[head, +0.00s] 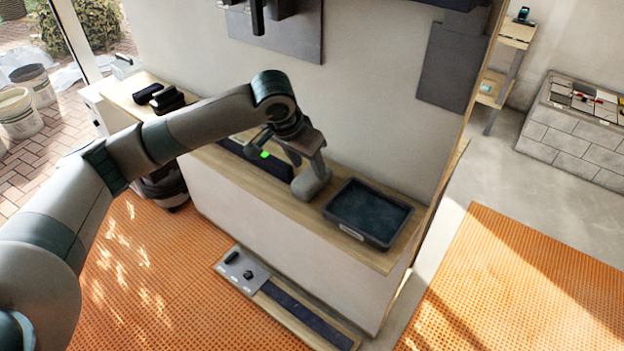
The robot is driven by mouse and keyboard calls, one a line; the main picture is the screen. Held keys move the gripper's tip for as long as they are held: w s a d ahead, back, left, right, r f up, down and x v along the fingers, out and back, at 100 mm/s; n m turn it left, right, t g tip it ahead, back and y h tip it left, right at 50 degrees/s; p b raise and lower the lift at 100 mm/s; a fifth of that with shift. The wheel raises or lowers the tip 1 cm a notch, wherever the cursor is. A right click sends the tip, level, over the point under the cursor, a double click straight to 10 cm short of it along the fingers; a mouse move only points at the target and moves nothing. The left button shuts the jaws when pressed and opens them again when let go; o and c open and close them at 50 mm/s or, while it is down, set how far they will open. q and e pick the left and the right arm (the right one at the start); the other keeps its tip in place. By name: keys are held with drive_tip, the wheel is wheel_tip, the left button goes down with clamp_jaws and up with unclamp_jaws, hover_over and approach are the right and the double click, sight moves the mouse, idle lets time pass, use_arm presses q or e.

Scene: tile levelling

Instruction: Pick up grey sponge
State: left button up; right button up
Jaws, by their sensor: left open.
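My left gripper (288,160) is over the wooden counter (307,212), in front of the wall, with its fingers apart and nothing seen between them. I cannot clearly make out a grey sponge; the gripper covers part of the counter. A long dark tray or mat (275,166) lies under and to the left of the gripper, with a small bright green spot (264,154) showing by the fingers. My right gripper is not in view.
A dark tray (398,233) holding something dark blue stands on the counter right of the gripper. Black items (165,98) sit at the counter's left end. A low board (290,305) with dark pieces lies on the floor before the counter. Orange matting (125,265) covers the floor.

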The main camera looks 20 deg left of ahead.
sight(311, 175)
use_arm(q)
drive_tip(key=shift+f+p, duration=0.25)
drive_tip(key=shift+p, duration=0.05)
drive_tip(key=p+x, duration=0.1)
drive_tip(key=x, duration=0.3)
drive_tip(key=shift+s+p, duration=0.15)
drive_tip(key=shift+p, duration=0.2)
drive_tip(key=shift+d+f, duration=0.1)
drive_tip(key=shift+f, duration=0.25)
drive_tip(key=shift+f+p, duration=0.15)
drive_tip(key=shift+p, duration=0.25)
drive_tip(key=c, duration=0.7)
